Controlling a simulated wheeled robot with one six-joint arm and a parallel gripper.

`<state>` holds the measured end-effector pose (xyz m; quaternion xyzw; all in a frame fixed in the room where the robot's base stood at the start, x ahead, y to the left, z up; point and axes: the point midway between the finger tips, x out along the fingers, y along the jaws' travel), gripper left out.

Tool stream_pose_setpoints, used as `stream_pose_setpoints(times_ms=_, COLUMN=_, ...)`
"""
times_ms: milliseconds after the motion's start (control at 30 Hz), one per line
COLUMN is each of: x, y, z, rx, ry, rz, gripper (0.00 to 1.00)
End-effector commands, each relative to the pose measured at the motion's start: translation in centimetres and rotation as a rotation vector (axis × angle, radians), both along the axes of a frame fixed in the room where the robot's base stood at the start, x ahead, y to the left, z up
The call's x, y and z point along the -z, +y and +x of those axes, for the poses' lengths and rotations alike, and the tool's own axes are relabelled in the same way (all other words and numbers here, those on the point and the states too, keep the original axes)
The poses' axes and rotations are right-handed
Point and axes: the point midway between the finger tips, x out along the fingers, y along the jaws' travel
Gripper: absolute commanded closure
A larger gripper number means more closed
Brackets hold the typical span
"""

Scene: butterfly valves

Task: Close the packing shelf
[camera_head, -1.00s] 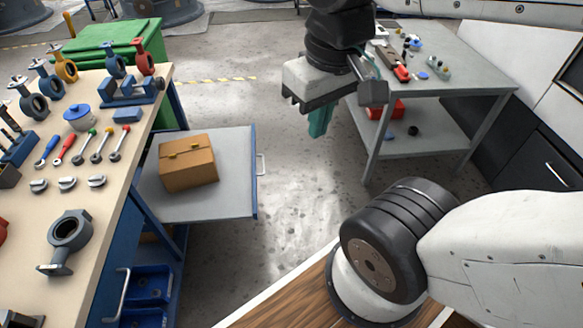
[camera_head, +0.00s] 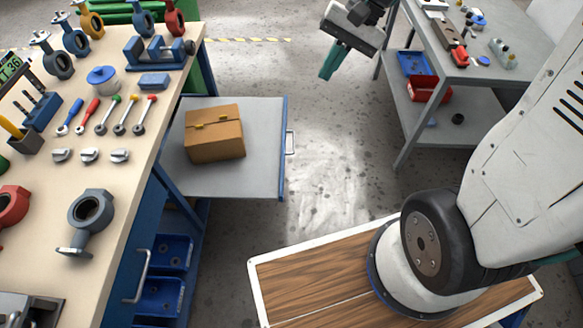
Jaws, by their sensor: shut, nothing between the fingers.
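The packing shelf (camera_head: 235,186) is a grey pull-out tray with a blue front edge. It sticks out to the right from under the workbench, and a small handle (camera_head: 290,143) is on its outer front. A brown cardboard box (camera_head: 214,133) sits on the shelf. My gripper (camera_head: 329,74) is at the top, right of the shelf and beyond its handle, apart from both. Its teal fingers point down and are shut with nothing between them.
The workbench (camera_head: 137,190) on the left carries valve bodies, wrenches and a small vise. A grey side table (camera_head: 480,75) with red and blue bins below stands at the upper right. Bare floor (camera_head: 330,180) lies between shelf and table.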

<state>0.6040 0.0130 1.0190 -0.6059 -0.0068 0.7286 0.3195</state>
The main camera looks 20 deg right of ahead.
Motion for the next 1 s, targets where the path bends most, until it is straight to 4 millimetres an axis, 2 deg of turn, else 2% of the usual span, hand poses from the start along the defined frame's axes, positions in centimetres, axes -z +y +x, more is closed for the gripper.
stream_pose_setpoints(times_ms=33, x=1.8, y=-0.1, z=1.7, rx=0.049, ry=0.035, rz=0.034, gripper=1.0)
stream_pose_setpoints(times_ms=200, x=7.6, y=-0.5, z=6.8, rx=0.231, ry=0.128, rz=0.141, gripper=1.0)
stream_pose_setpoints(times_ms=367, x=14.5, y=-1.5, z=10.8, rx=0.419, ry=0.216, rz=0.22, gripper=1.0)
stream_pose_setpoints(times_ms=500, x=21.5, y=-2.8, z=13.1, rx=0.592, ry=0.298, rz=0.274, gripper=1.0)
stream_pose_setpoints(times_ms=633, x=28.7, y=-4.1, z=14.2, rx=0.759, ry=0.376, rz=0.309, gripper=1.0)
stream_pose_setpoints(times_ms=800, x=38.2, y=-5.7, z=13.9, rx=0.973, ry=0.474, rz=0.331, gripper=1.0)
stream_pose_setpoints(times_ms=900, x=42.9, y=-6.3, z=13.0, rx=1.074, ry=0.521, rz=0.334, gripper=1.0)
stream_pose_setpoints(times_ms=1000, x=46.2, y=-6.8, z=12.1, rx=1.15, ry=0.554, rz=0.333, gripper=1.0)
